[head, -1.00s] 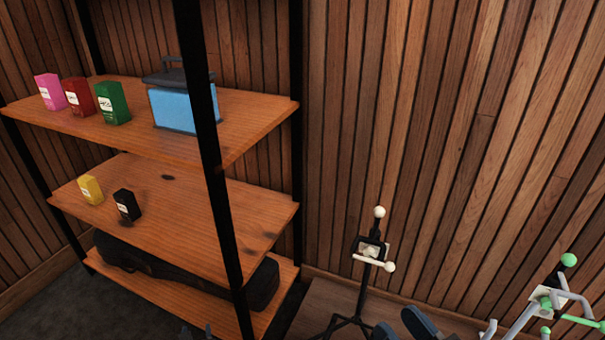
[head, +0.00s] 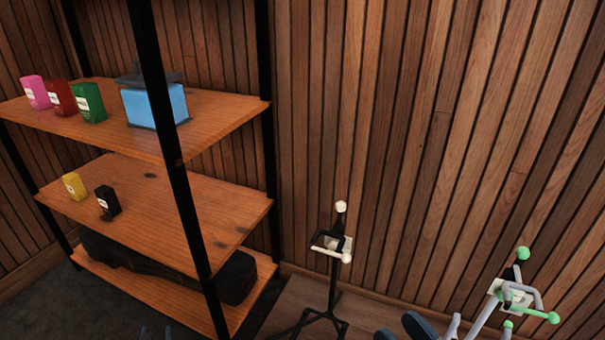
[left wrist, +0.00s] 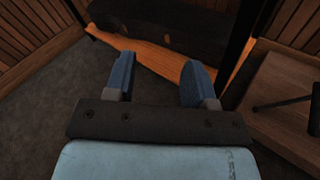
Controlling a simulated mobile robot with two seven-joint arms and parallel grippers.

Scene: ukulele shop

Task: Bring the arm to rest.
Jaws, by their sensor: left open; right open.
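My left gripper (head: 156,333) shows only as dark fingertips at the bottom edge of the head view. In the left wrist view the left gripper (left wrist: 160,82) is open, with its two blue fingers wide apart and nothing between them. It is above the dark floor, in front of the lowest shelf board (left wrist: 158,62). My right gripper (head: 404,328) shows at the bottom of the head view as blue fingers set apart. No object shows between them. Most of both arms is out of view.
The wooden shelf unit (head: 215,118) stands at left, with small boxes, a blue box (head: 156,105) and a dark case (head: 160,268). A black stand (head: 333,280) and a grey-green stand (head: 480,312) are at right, before the slatted wall. Dark floor (left wrist: 50,95) is clear at left.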

